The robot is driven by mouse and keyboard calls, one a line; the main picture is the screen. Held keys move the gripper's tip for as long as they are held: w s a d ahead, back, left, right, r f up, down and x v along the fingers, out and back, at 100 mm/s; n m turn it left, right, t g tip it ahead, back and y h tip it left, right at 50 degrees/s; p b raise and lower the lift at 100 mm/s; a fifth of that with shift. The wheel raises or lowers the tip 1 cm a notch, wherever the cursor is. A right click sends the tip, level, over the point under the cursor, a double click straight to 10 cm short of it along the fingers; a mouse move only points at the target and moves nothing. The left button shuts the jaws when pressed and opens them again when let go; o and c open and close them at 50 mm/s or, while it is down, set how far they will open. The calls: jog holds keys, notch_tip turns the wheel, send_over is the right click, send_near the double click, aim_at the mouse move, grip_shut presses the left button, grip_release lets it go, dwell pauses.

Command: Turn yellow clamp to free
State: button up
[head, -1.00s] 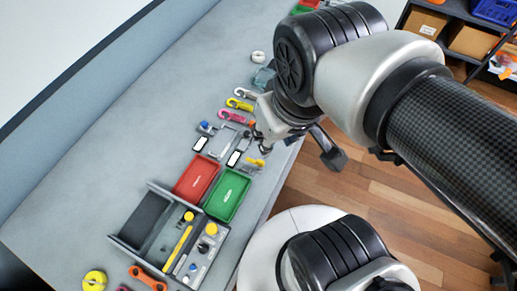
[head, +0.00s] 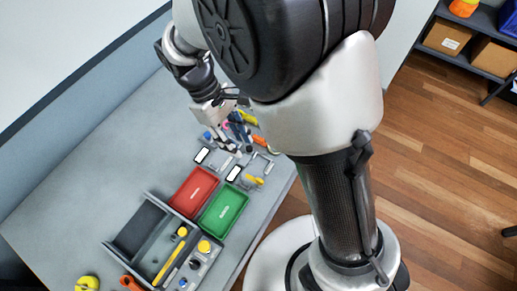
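The yellow clamp (head: 254,181) is small in the head view. It lies on the grey table beside a white label (head: 234,173), right of the green tray's far end. Its handle position is too small to tell. My gripper (head: 232,146) points down over the table, farther back and a little left of the yellow clamp, and apart from it in the picture. Its fingers are small and overlap the tools behind, so I cannot tell whether they are open or shut. A second clamp with a blue part (head: 207,135) is left of my gripper.
A red tray (head: 193,191) and a green tray (head: 222,212) lie in front of the clamps. A grey box (head: 137,236) with a yellow tool and knobs is nearer. Bare table (head: 80,190) lies to the left. My arm hides the table's far right.

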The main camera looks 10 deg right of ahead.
aim_at(260, 180)
jog(key=b+x, duration=0.5)
jog(key=x, duration=1.1)
jog(key=shift+s+d+f, duration=0.1)
jog(key=shift+f, duration=0.25)
grip_shut()
